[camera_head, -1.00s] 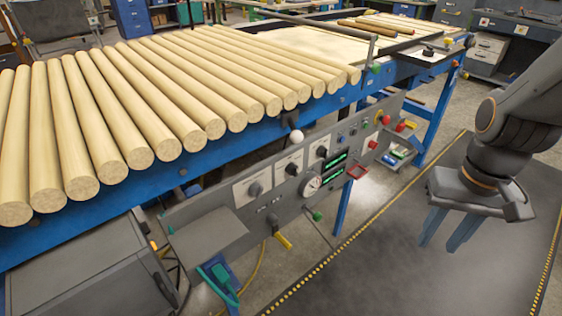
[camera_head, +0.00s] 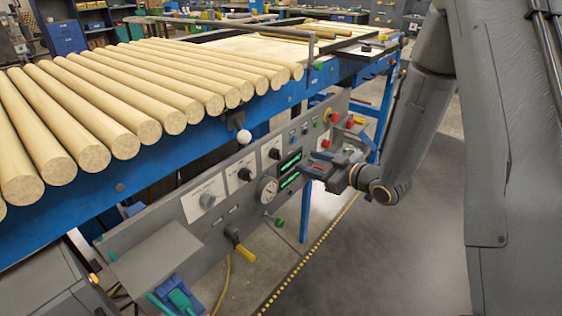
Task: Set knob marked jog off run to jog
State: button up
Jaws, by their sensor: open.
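A grey control panel (camera_head: 215,225) hangs below the front of the roller table. Three rotary knobs sit on white plates in a row along it: a grey knob (camera_head: 207,200) at left, a dark knob (camera_head: 244,174) in the middle and another dark knob (camera_head: 274,153) to the right. The lettering on the plates is too small to read, so I cannot tell which is marked jog off run, nor its setting. My gripper (camera_head: 312,168) is open and empty in front of the panel's right part, right of the green displays and apart from the knobs.
A round gauge (camera_head: 268,190), green displays (camera_head: 290,171), a red-and-yellow stop button (camera_head: 331,116) and small buttons share the panel. A white ball (camera_head: 244,137) sits above it. A yellow-handled lever (camera_head: 240,248) sticks out below. Wooden rods (camera_head: 150,95) cover the table.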

aim_at(280, 156)
jog(key=w+a+y, duration=0.1)
jog(key=a, duration=0.2)
jog(key=a+n+y, duration=0.1)
jog(key=a, duration=0.2)
jog(key=w+a+y, duration=0.1)
jog(key=a+y, duration=0.1)
jog(key=a, duration=0.1)
jog(key=shift+w+r+n, duration=0.2)
jog(key=shift+w+n, duration=0.1)
jog(key=shift+n, duration=0.1)
jog(key=c, duration=1.1)
jog(key=shift+o, duration=0.2)
